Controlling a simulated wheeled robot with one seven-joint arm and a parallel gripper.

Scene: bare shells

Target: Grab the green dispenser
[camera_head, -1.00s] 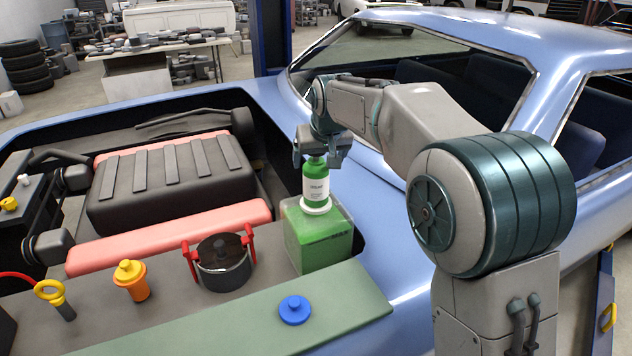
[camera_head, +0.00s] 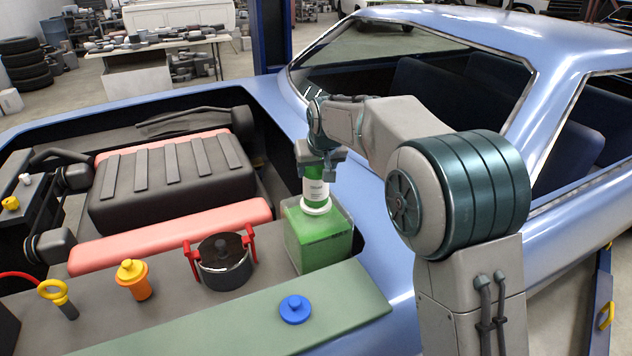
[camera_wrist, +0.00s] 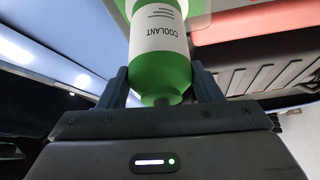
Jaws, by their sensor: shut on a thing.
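The green dispenser (camera_head: 316,188) is a green bottle with a white label. It stands upright on the green translucent tank (camera_head: 322,248) at the right end of the engine bay, at a white ring on the tank's top. In the wrist view the dispenser (camera_wrist: 160,62) sits between the two dark fingers, and its label reads "COOLANT". My gripper (camera_head: 320,165) comes from above and is shut on the upper part of the dispenser. The wrist view shows my gripper (camera_wrist: 162,88) with a finger on each side of the bottle's end.
A dark pot with red clips (camera_head: 222,262), an orange cap (camera_head: 134,280), a yellow ring dipstick (camera_head: 55,296) and a blue cap (camera_head: 295,309) lie left of and in front of the tank. The blue car body (camera_head: 375,225) borders the tank's right side.

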